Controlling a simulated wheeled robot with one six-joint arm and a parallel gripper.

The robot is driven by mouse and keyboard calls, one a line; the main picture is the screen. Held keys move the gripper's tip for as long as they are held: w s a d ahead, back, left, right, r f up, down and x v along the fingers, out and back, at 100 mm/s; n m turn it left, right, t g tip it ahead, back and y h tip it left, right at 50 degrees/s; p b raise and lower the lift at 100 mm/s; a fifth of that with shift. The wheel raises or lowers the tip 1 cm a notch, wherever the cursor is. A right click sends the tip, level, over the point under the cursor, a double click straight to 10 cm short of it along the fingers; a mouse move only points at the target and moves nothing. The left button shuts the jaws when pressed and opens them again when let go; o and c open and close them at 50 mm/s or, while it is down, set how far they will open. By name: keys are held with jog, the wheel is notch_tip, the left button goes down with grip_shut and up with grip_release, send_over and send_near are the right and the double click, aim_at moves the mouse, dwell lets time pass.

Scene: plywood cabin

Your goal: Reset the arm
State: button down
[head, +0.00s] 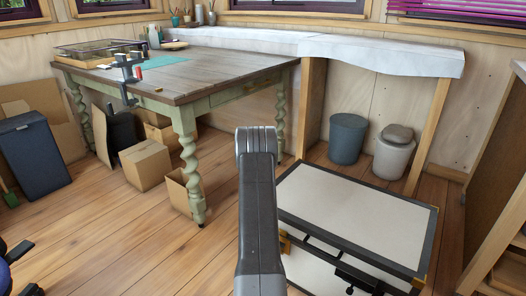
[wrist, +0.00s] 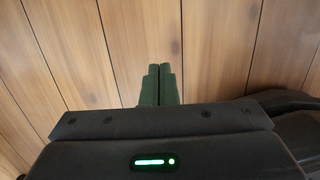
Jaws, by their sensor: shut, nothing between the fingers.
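My gripper (wrist: 159,72) shows in the wrist view with its two dark green fingers pressed together and nothing between them. It points over the bare plank floor (wrist: 220,50). In the head view my dark grey arm rises from the bottom centre in front of the floor. The gripper itself cannot be made out in the head view.
A wooden table (head: 215,65) with green twisted legs stands at the left, cardboard boxes (head: 147,165) under it. A white, black-edged case (head: 350,215) lies right of my arm. Two bins (head: 347,138) stand behind it. A dark bin (head: 33,152) is far left.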

jog(key=shift+s+a+f+b, duration=0.35)
jog(key=shift+s+b, duration=0.15)
jog(key=shift+b, duration=0.1)
jog(key=shift+s+a+f+b, duration=0.25)
jog(key=shift+s+a+b, duration=0.1)
jog(key=shift+s+b, duration=0.15)
jog(key=shift+d, duration=0.1)
